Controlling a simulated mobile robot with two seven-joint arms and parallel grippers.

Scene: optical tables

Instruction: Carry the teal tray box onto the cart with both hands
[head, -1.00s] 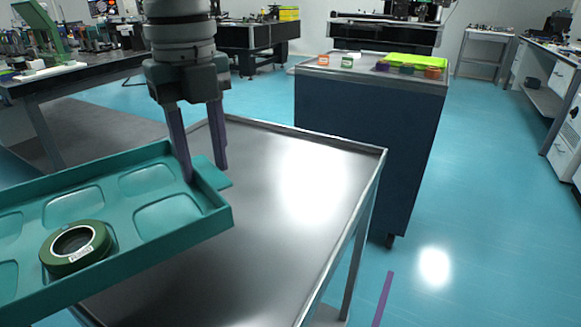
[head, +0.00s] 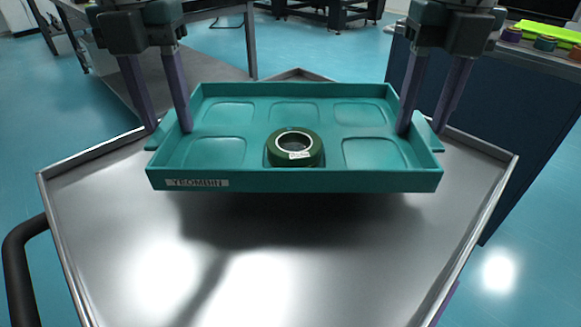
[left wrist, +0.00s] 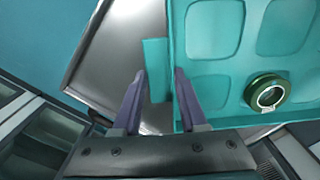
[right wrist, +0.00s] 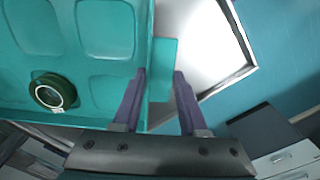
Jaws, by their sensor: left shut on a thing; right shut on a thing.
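The teal tray box (head: 300,182) is level in the head view, above the cart's metal top (head: 330,270), with a shadow below it. A dark green ring-shaped part (head: 295,148) lies in its front middle compartment. My left gripper (head: 170,128) is shut on the tray's left side handle, and my right gripper (head: 420,130) is shut on the right one. The tray also shows in the left wrist view (left wrist: 215,60) and the right wrist view (right wrist: 65,50), with fingers on either side of its wall and handle. The exact gap under the tray cannot be told.
The cart has a raised rim and a black push handle (head: 20,265) at the left. A dark cabinet (head: 500,130) with small coloured rings and a lime tray (head: 555,33) stands at the right. A bench stands behind left.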

